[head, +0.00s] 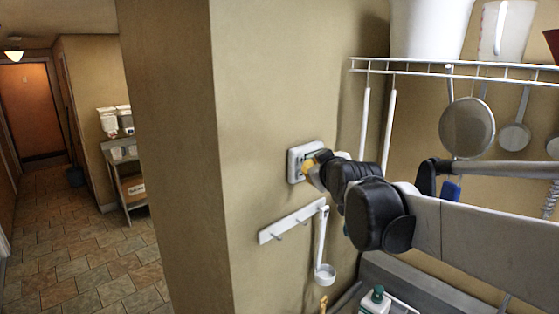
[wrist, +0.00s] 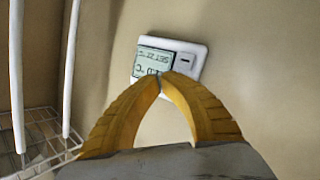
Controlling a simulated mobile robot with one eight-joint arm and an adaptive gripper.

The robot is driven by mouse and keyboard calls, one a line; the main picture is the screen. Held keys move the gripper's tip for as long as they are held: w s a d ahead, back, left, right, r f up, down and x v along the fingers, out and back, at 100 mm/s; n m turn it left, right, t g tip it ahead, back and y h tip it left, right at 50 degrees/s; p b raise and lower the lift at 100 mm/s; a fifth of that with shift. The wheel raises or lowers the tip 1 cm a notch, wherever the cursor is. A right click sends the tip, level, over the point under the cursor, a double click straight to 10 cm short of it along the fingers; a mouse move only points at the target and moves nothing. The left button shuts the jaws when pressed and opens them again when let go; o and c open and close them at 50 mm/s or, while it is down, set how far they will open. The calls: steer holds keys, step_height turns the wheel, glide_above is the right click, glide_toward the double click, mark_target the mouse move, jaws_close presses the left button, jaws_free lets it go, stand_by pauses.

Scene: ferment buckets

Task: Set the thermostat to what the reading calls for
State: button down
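The thermostat (head: 296,165) is a white wall unit on the tan wall, partly hidden behind my gripper in the head view. In the wrist view the thermostat (wrist: 188,50) shows tilted, with a grey display at its left and a small slot-like mark at its right. The display carries dark digits that I cannot read for certain. My gripper (wrist: 158,78) has yellow fingers whose tips meet at the display's lower edge, with nothing seen between them. I cannot tell whether the tips touch the thermostat. In the head view my gripper (head: 312,163) is at the thermostat's right side.
A white hook rail (head: 292,221) with a hanging white ladle (head: 324,270) is below the thermostat. A wire shelf (head: 450,70) with buckets and hanging pans is at the right. A bottle (head: 376,300) stands at the bottom. The hallway floor (head: 85,255) at the left is open.

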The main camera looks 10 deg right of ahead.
steer(key=shift+s+d+p, duration=0.2)
steer(key=shift+s+d, duration=0.55)
steer(key=shift+s, duration=0.25)
steer(key=shift+s+d+p, duration=0.2)
steer(key=shift+s+d, duration=0.5)
steer(key=shift+s, duration=0.3)
stand_by(0.7)
